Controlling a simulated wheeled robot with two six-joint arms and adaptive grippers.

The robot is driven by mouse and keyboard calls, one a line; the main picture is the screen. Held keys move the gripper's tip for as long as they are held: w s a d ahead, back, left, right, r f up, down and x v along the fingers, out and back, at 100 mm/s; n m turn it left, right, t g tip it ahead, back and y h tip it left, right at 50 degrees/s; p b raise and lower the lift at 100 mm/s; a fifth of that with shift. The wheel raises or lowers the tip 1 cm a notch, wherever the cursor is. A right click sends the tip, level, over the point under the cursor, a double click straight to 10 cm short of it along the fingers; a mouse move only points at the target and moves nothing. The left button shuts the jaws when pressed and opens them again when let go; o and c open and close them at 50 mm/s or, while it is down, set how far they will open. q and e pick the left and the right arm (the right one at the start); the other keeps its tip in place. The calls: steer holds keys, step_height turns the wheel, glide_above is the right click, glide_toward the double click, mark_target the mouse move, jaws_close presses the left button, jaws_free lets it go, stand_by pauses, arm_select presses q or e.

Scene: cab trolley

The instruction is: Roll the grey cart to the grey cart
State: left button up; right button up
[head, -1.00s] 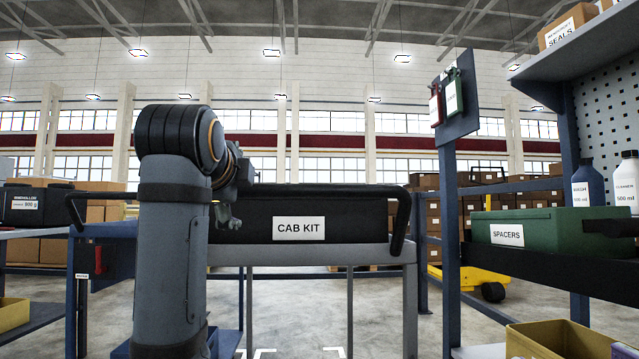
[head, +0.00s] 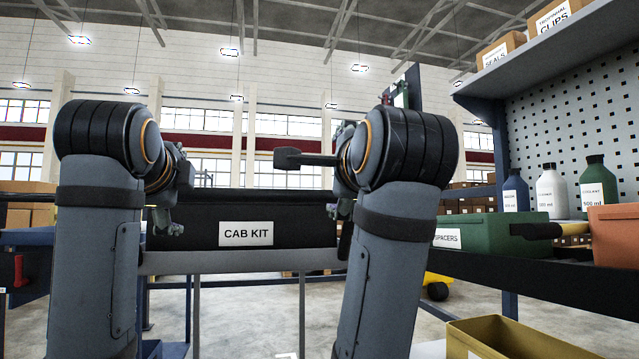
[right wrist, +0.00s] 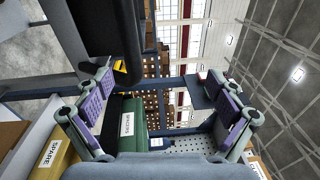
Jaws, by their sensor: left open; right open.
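The grey cart (head: 235,263) stands ahead of me in the head view, with a long black case labelled CAB KIT (head: 190,232) on its top. I cannot make out a second grey cart. My left gripper (head: 163,218) is open in front of the case's left part, largely hidden by its arm. My right gripper (head: 343,212) is mostly hidden behind its arm near the case's right end. The right wrist view shows its jaws (right wrist: 161,82) wide apart, with nothing between the fingers.
At right stands a blue shelf rack with a green SPACERS box (head: 487,232), bottles (head: 551,193) and an orange bin (head: 614,235). A yellow bin (head: 505,340) is low at front right. A blue bench (head: 30,262) is at left. Bare floor shows beneath the cart.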

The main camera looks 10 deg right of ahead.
mark_target(310, 195)
steer(key=s+a+f+n+g+y, duration=0.1)
steer(key=s+a+f+n+g, duration=0.1)
steer(key=a+g, duration=0.15)
steer(key=shift+t, duration=0.35)
steer(key=w, duration=0.3)
steer(key=w+f, duration=0.1)
steer(key=w, duration=0.5)
steer(key=shift+w+f, duration=0.1)
steer(key=shift+f, duration=0.15)
arm_select(q)
jaws_close()
arm_select(e)
jaws_close()
stand_by(0.4)
